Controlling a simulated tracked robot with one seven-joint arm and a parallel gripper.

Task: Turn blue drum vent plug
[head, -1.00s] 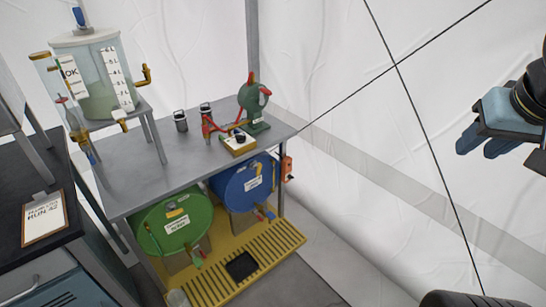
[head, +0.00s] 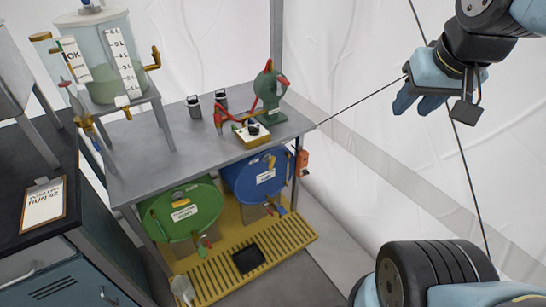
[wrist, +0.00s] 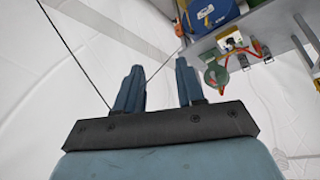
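The blue drum (head: 256,178) lies on its side under the right part of the grey bench in the head view, its labelled end facing out. A small yellow fitting (head: 271,161) shows on the upper part of that end; it may be the vent plug, but it is too small to be sure. The drum also shows in the wrist view (wrist: 208,14), upside down at the top. My gripper (head: 405,100) is in the air to the right of the bench, well apart from the drum. In the wrist view its fingers (wrist: 159,75) are apart with nothing between them.
A green drum (head: 183,213) lies left of the blue one, above a yellow grated tray (head: 215,282). An orange box (head: 302,162) hangs at the bench's right leg.

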